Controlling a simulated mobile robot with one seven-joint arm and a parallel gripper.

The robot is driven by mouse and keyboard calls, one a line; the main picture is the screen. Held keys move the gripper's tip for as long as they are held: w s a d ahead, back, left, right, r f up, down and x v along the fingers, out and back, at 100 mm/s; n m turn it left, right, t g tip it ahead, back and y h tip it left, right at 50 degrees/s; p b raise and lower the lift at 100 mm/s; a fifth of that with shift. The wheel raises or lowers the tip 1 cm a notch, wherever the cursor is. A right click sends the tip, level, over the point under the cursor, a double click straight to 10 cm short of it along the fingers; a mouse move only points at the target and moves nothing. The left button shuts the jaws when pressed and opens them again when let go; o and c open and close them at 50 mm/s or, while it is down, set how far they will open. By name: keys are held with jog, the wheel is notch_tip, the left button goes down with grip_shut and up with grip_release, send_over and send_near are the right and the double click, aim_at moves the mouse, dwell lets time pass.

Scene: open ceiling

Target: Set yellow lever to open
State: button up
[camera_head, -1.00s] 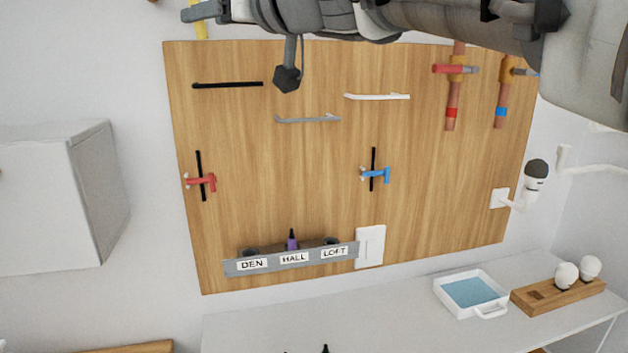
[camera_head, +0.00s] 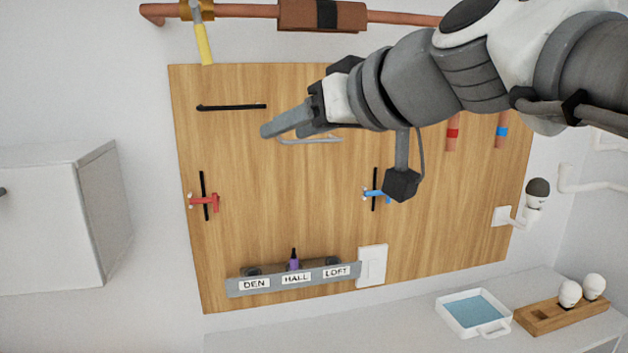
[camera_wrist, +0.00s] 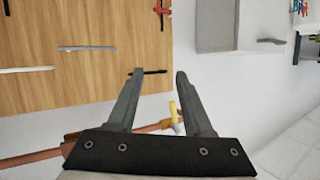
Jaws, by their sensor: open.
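The yellow lever (camera_head: 204,44) hangs down, slightly tilted, from a brass valve (camera_head: 197,10) on the copper pipe (camera_head: 235,11) above the board's upper left corner. In the wrist view the yellow lever (camera_wrist: 173,110) shows between the fingers, closer to the right one, and beyond them. My gripper (camera_head: 283,130) is open and empty in front of the wooden board, below and right of the lever in the head view. It does not touch the lever. In the wrist view both gripper fingers (camera_wrist: 160,76) are spread apart.
The wooden board (camera_head: 265,210) carries a black bar (camera_head: 231,107), a grey bar (camera_head: 322,139), a red handle (camera_head: 205,202) and a blue handle (camera_head: 376,194). A white cabinet (camera_head: 50,220) stands out at left. A brown sleeve (camera_head: 300,15) wraps the pipe.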

jog(key=s+d+f+m+g+h+p, duration=0.1)
jog(key=s+d+f+m+h+p, duration=0.1)
jog(key=f, duration=0.5)
jog(key=shift+s+d+f+h, duration=0.2)
jog(key=shift+s+d+h, duration=0.3)
jog(key=shift+d, duration=0.65)
jog(key=shift+c, duration=0.2)
